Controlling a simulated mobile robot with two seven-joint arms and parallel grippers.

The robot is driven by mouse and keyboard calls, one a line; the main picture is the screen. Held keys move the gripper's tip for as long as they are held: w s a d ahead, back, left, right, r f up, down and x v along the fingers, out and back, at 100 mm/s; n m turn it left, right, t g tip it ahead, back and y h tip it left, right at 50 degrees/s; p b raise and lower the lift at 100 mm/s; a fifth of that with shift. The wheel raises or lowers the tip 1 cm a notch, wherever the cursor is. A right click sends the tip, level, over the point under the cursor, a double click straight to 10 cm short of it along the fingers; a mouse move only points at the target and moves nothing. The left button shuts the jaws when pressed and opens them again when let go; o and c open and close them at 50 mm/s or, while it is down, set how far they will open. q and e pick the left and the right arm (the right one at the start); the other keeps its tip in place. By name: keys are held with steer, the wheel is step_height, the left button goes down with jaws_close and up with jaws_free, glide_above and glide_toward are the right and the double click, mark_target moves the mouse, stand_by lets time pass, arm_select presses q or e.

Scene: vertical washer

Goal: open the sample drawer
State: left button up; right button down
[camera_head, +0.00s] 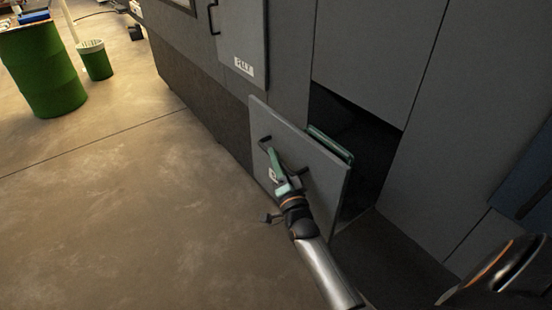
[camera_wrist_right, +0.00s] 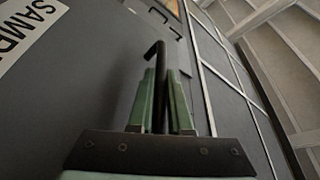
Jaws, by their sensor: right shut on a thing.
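The sample drawer's grey front (camera_head: 318,178) stands out from the machine, with a dark opening behind it. A green edge (camera_head: 330,144) shows behind the front's top. The drawer's black handle (camera_head: 265,141) is on the outer face. My right gripper (camera_head: 271,153) reaches it from the lower right and is shut on the handle. In the right wrist view, the handle (camera_wrist_right: 158,62) sits between the green fingers of the right gripper (camera_wrist_right: 160,98). A white label (camera_wrist_right: 28,30) reading "SAMP" is partly cut off at the left. My left gripper is not in view.
The grey machine (camera_head: 365,50) fills the upper right, with another handled panel (camera_head: 238,35) above the drawer. Bare floor (camera_head: 120,220) lies open to the left. A green barrel (camera_head: 42,68) and a green bin (camera_head: 96,62) stand far left.

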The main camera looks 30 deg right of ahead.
steer(key=shift+r, duration=0.1)
steer(key=c, duration=0.8)
jaws_free()
steer(key=shift+c, duration=0.2)
steer(key=p+v, duration=0.3)
steer(key=v, duration=0.9)
steer(key=shift+s, duration=0.25)
steer(key=s+a+f+n+g+y, duration=0.7)
steer(key=s+a+f+n+g, duration=0.3)
steer(key=s+f+n, duration=0.5)
steer(key=a+f+n, duration=0.1)
steer(key=a, duration=0.1)
steer(key=shift+a+n, duration=0.25)
steer(key=shift+n, duration=0.15)
